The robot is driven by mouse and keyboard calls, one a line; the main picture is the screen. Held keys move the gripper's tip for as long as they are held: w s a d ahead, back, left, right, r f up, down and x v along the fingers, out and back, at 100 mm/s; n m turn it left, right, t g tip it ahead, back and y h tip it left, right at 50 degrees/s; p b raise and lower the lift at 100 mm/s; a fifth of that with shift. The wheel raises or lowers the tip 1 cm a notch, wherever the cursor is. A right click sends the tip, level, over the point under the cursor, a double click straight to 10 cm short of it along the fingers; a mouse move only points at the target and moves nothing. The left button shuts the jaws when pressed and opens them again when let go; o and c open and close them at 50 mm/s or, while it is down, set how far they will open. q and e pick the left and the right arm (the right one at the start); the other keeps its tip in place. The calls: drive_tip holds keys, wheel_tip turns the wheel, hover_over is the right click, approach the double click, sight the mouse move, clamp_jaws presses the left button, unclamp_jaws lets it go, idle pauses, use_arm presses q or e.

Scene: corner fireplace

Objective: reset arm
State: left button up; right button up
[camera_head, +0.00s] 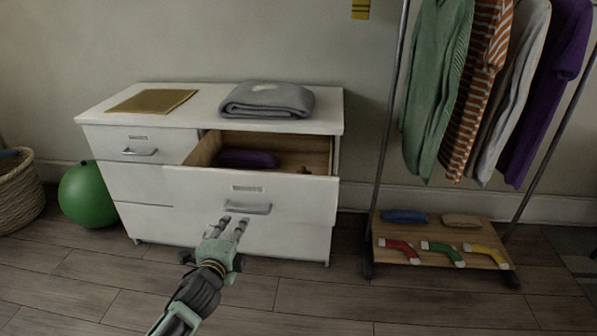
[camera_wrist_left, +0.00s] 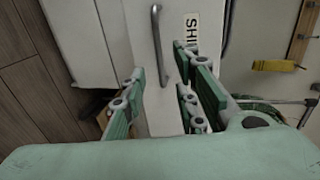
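My left gripper (camera_head: 234,221) is in front of the white dresser (camera_head: 160,185), just below the handle (camera_head: 247,208) of a pulled-out drawer (camera_head: 290,192). In the left wrist view my left gripper (camera_wrist_left: 165,85) has its fingers spread, with nothing between them. The drawer's handle (camera_wrist_left: 161,45) lies ahead of the fingers, and I see no finger closed on it. A label (camera_wrist_left: 191,35) sits beside the handle, its text partly hidden by a finger. My right gripper is not in view.
The open drawer holds a folded purple garment (camera_head: 246,159). A grey folded garment (camera_head: 267,100) lies on the dresser. A green ball (camera_head: 88,195) and a basket (camera_head: 20,190) stand left. A clothes rack (camera_head: 383,135) with a low shelf (camera_head: 437,235) stands right. The front floor is clear.

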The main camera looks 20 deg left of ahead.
use_arm(q)
drive_tip(key=shift+f, duration=0.1)
drive_tip(key=s+d+f+n+g+h, duration=0.1)
drive_tip(key=s+d+f+n+g, duration=0.35)
drive_tip(key=s+f, duration=0.55)
drive_tip(key=s+d+f+n+g+h, duration=0.1)
drive_tip(key=s+d+f+n+g, duration=0.35)
drive_tip(key=f, duration=0.75)
drive_tip(key=s+d+f+n+g+h, duration=0.15)
drive_tip(key=s+d+f, duration=0.35)
drive_tip(key=s+f, duration=0.6)
drive_tip(key=s+d+f+n+g, duration=0.3)
drive_tip(key=s+d, duration=0.2)
drive_tip(key=s, duration=0.5)
drive_tip(key=s+a+p, duration=0.1)
drive_tip(key=s+p, duration=0.7)
drive_tip(key=s+a+p, duration=0.2)
drive_tip(key=s+p, duration=0.6)
drive_tip(key=shift+a+m+g, duration=0.3)
drive_tip(key=shift+m+g, duration=0.05)
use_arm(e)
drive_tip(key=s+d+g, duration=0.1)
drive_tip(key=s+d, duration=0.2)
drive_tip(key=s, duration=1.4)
